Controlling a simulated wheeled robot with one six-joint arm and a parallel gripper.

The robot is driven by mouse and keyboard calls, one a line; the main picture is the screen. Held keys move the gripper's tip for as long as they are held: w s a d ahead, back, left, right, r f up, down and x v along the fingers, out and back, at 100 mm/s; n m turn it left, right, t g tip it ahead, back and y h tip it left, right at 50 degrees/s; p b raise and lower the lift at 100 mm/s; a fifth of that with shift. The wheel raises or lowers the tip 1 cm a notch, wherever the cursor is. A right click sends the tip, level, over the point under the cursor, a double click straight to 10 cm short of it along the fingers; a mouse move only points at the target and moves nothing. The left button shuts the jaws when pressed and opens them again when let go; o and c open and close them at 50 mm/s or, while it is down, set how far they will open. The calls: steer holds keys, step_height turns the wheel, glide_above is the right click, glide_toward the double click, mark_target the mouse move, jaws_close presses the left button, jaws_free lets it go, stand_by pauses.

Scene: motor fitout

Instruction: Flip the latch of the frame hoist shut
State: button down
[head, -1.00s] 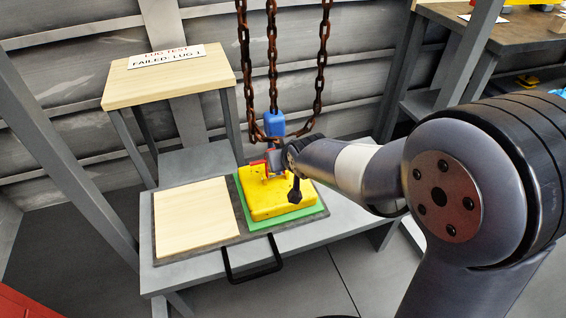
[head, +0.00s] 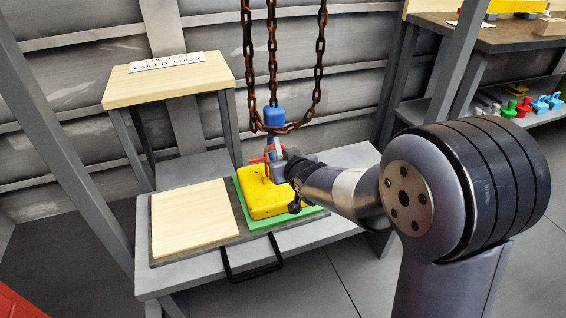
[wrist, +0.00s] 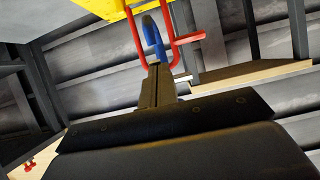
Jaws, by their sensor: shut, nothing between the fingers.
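The frame hoist's blue hook block (head: 273,117) hangs from rusty chains over a yellow block (head: 266,203). The wrist view shows the curved blue hook (wrist: 151,32) by a thin red loop (wrist: 137,40) with a side bar (wrist: 188,39). I cannot tell which red part is the latch, or whether it is closed. The yellow block's edge (wrist: 97,8) shows at the top of the wrist view. My gripper (head: 274,165) is shut and empty beside the red parts. Its fingertips (wrist: 156,68) overlap the loop's lower end in the wrist view; contact is unclear.
The yellow block sits on a green mat (head: 310,213), beside a pale wood board (head: 192,218) on a grey bench (head: 160,282). A small wooden stand (head: 175,83) with a failed-lug-test sign (head: 167,61) is behind. The chains (head: 272,50) hang close to my gripper.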

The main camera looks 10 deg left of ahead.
steer(key=shift+r, duration=0.1)
steer(key=shift+w+a+r+p, duration=0.3)
steer(key=shift+w+a+p, duration=0.05)
steer(key=shift+w+p, duration=0.25)
steer(key=shift+s+f, duration=0.1)
